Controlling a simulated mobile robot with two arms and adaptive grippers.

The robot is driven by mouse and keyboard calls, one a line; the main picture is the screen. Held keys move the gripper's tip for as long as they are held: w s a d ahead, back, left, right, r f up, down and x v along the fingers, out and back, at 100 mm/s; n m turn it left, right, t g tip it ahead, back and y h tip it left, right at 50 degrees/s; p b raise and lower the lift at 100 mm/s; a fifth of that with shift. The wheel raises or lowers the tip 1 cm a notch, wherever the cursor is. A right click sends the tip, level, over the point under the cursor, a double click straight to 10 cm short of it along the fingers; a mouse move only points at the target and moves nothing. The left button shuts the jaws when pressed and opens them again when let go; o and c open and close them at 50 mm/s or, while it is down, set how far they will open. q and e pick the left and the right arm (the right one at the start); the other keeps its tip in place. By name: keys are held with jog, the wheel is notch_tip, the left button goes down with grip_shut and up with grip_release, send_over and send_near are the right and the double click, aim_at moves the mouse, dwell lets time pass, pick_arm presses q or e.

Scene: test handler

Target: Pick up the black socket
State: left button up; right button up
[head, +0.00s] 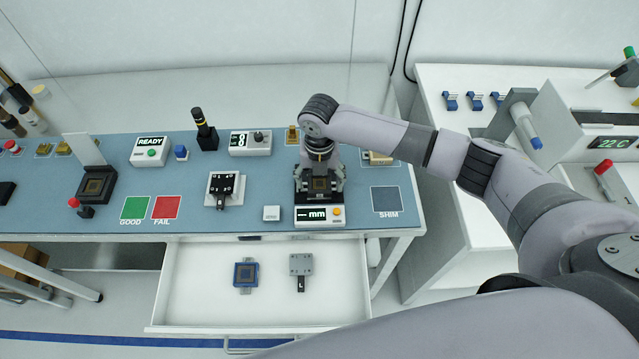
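A black socket (319,185) with a brown-gold centre sits at the back of a small white gauge with an "mm" display (320,215), at the right of the blue bench mat. My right gripper (320,178) points down right over this socket. Its fingers are apart, one on each side of the socket; whether they touch it cannot be made out. The gripper's dark body hides the socket's far side. My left gripper is not in view.
An open white drawer (200,280) below the bench holds a blue-framed socket (246,274) and a grey plate (301,266). A black-and-white fixture (223,190) stands left of the gauge. The SHIM pad (386,199) is bare, as are the green and red pads (150,207).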

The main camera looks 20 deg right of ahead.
jog(key=c, duration=1.3)
